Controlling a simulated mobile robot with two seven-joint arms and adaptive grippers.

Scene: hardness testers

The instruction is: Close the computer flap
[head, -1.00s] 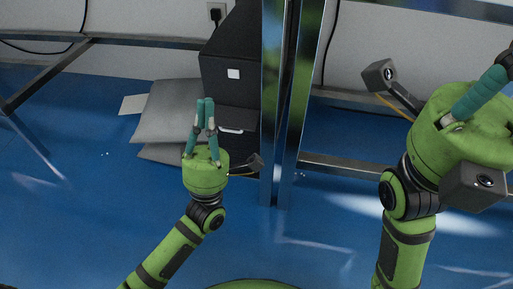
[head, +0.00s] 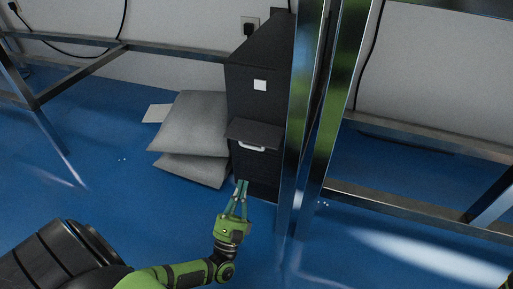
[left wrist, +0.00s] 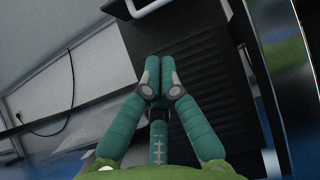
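The computer (head: 262,105) is a dark tower standing on the floor beside a metal post in the head view. Its flap (head: 254,132) juts out from the front, with a pale handle (head: 252,148) just below it. My left gripper (head: 242,183) is in front of the tower, below the flap, its fingertips together and nothing seen between them. In the left wrist view the left gripper (left wrist: 159,60) points at the dark ribbed front (left wrist: 195,50), with the pale handle (left wrist: 148,8) at the top edge. Contact with the tower cannot be told. My right gripper is out of view.
Grey cushions (head: 190,125) lie stacked left of the tower. The metal post (head: 325,120) stands close on its right, and metal rails (head: 170,51) run behind. The blue floor (head: 110,170) is open at left and in front.

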